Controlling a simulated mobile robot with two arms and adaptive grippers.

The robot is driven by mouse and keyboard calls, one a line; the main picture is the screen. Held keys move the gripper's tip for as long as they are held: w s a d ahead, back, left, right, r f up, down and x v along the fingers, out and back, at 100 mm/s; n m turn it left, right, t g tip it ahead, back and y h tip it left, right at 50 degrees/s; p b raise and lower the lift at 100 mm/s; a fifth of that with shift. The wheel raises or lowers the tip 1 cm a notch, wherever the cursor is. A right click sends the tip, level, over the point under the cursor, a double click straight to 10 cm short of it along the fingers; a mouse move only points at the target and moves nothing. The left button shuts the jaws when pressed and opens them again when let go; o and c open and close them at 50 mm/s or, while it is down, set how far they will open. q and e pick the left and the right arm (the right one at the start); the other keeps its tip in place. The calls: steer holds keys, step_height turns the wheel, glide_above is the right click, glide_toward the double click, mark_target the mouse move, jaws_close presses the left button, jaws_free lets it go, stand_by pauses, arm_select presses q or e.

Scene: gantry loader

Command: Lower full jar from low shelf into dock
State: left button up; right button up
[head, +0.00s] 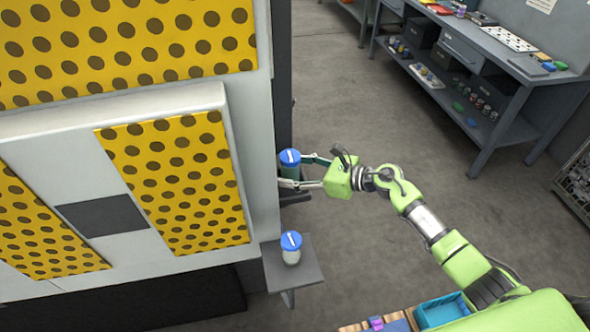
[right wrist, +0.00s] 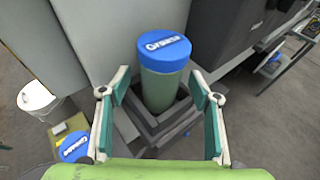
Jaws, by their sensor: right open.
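A green-bodied jar with a blue lid (right wrist: 163,60) stands upright in a grey stepped square dock (right wrist: 182,128) in the right wrist view. It also shows in the head view (head: 290,158), beside the machine's side wall. My right gripper (right wrist: 160,88) is open, with one finger on each side of this jar and gaps visible. In the head view the right gripper (head: 287,172) reaches in from the right at the jar. A second, pale jar with a blue lid (head: 291,246) stands on the small low shelf (head: 308,272). The jar's bottom is hidden inside the dock.
The big machine with yellow perforated panels (head: 178,180) fills the left of the head view. A workbench (head: 490,70) with boxes and small items stands at the back right. A blue bin (head: 443,310) lies at the bottom. Grey floor between is clear.

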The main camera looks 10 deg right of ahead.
steer(key=v, duration=1.2)
steer(key=shift+w+d, duration=0.1)
step_height(320, 180, up, 7)
steer(key=p, duration=0.4)
stand_by(0.4)
